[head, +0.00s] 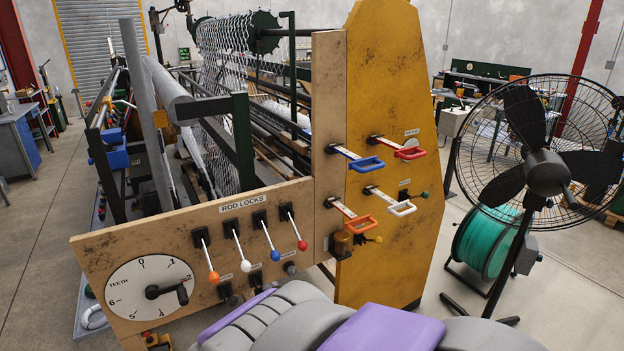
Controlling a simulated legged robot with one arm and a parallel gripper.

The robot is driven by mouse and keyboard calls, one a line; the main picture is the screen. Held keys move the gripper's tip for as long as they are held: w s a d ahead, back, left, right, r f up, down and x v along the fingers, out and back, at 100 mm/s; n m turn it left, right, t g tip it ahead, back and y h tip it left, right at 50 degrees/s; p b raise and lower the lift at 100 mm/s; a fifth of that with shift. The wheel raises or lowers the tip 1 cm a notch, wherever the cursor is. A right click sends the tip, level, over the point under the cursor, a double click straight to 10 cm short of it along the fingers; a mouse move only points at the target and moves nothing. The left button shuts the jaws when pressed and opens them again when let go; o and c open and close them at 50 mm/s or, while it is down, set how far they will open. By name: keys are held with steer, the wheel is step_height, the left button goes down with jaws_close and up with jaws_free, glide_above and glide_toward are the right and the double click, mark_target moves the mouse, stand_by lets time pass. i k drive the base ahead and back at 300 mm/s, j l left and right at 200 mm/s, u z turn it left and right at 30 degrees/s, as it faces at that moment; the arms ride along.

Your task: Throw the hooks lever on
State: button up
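No label reading "hooks" is legible, so I cannot tell which lever is the hooks lever. On the yellow panel (392,80) and the wooden post beside it, several loop handles stick out on metal bars. They are a blue handle (367,164), a red handle (411,154), an orange handle (361,225) and a white handle (403,209). Small labels near the red and white ones are too small to read. My gripper's fingers are not in view; purple and grey parts of my own body fill the bottom middle.
Below the "ROD LOCKS" label (242,203) are levers with orange (213,277), white (246,266), blue (275,256) and red (302,245) knobs. A "TEETH" dial (150,289) is at lower left. A large fan (546,172) and a green reel (487,243) stand right.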

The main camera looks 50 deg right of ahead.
mark_target(425, 195)
steer(key=z, duration=2.2)
steer(key=i+l, duration=0.3)
steer(key=i, duration=0.2)
steer(key=i+l, duration=0.3)
steer(key=i, duration=0.25)
steer(key=i+l, duration=0.35)
steer(key=i, duration=0.15)
steer(key=z, duration=0.05)
